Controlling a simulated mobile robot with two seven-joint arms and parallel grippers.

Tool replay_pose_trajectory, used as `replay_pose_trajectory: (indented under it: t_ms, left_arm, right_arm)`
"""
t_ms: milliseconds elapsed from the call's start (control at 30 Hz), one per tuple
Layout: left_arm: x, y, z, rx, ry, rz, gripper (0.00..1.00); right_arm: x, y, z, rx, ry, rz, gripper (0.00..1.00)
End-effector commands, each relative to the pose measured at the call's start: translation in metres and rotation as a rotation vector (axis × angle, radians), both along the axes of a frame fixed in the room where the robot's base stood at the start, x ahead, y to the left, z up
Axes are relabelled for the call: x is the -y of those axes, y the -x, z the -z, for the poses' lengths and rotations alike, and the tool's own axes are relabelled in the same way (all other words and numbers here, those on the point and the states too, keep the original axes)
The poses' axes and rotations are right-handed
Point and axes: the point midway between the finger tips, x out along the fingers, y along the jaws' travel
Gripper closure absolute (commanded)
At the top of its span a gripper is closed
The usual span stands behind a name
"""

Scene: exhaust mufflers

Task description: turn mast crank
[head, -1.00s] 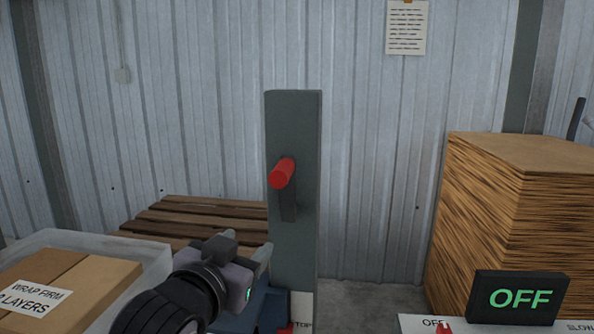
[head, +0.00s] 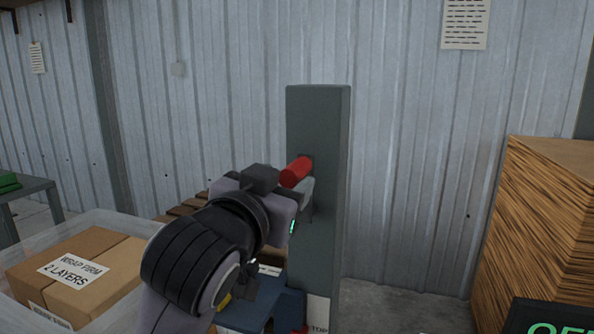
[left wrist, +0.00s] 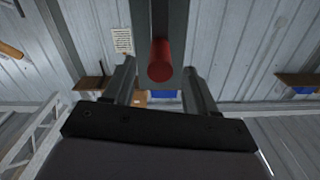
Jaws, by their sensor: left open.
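The mast (head: 319,130) is a dark grey upright post in the middle of the head view. The crank's red handle (head: 296,171) sticks out from its front face; the crank arm is mostly hidden behind my gripper. My left gripper (head: 303,188) is open at the handle. In the left wrist view the red handle (left wrist: 160,62) lies between the two open fingers (left wrist: 160,85), with a gap on each side, nearer the right finger. My right gripper is not in view.
A wrapped carton (head: 85,272) stands at the left, beside my left arm. A blue carriage (head: 255,305) sits low at the mast. A tall stack of brown sheets (head: 545,230) and a display sign (head: 560,318) are at the right. A wooden pallet (head: 185,208) lies behind.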

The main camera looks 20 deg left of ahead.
Motion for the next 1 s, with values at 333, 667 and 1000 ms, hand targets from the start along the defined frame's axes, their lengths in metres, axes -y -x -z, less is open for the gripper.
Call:
replay_pose_trajectory:
  t_ms: [333,667,1000]
  left_arm:
    - [0.001,-0.044,-0.001,-0.003,0.000,-0.002,0.43]
    - [0.001,-0.053,0.000,-0.001,0.000,0.000,0.43]
    - [0.001,-0.053,0.000,-0.001,0.000,0.000,1.00]
  right_arm:
    - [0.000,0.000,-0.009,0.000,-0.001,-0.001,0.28]
    - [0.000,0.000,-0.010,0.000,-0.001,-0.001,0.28]
    - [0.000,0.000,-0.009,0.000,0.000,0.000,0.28]
